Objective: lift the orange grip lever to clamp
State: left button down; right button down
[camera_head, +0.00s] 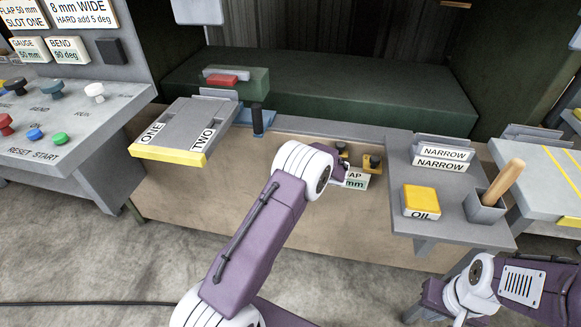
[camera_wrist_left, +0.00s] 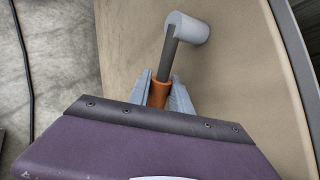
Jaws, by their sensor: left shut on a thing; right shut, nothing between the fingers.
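In the left wrist view, the orange grip (camera_wrist_left: 158,95) sits on the end of a dark grey lever bar (camera_wrist_left: 169,52). The bar runs up to a pale grey cylindrical hub (camera_wrist_left: 189,29) in front of a tan panel. My left gripper (camera_wrist_left: 160,90) is shut on the orange grip, one finger on each side. In the head view, my purple left forearm and white wrist cover the left gripper and the lever. My right gripper (camera_head: 432,300) is low at the right edge of the head view, apart from the bench; its fingertips are hard to make out.
A tray marked ONE and TWO (camera_head: 178,128) is on the left of the bench. A shelf (camera_head: 440,215) on the right holds NARROW blocks (camera_head: 440,158), a yellow OIL pad (camera_head: 420,200) and a wooden-handled tool (camera_head: 503,186). A button console (camera_head: 70,125) stands far left.

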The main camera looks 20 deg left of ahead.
pick_arm(q)
jog(key=r+h+p, duration=0.1)
jog(key=d+r+n+h+p, duration=0.1)
jog(key=shift+h, duration=0.3)
jog(key=shift+w+d+r+h+p, duration=0.1)
jog(key=shift+d+r+h+p, duration=0.05)
jog(key=shift+r+h+p, duration=0.45)
jog(key=shift+w+d+r+n+t+h+p, duration=0.15)
jog(key=shift+r+n+t+h+p, duration=0.15)
jog(key=shift+h+p, duration=0.55)
jog(key=shift+s+d+r+n+t+h+p, duration=0.15)
jog(key=shift+r+n+h+p, duration=0.35)
jog(key=shift+p, duration=0.65)
jog(key=shift+w+f, duration=0.1)
jog(key=c, duration=1.5)
grip_release()
jog(key=shift+o, duration=0.2)
jog(key=p+v, duration=0.1)
jog(key=v, duration=0.8)
jog(key=shift+a, duration=0.2)
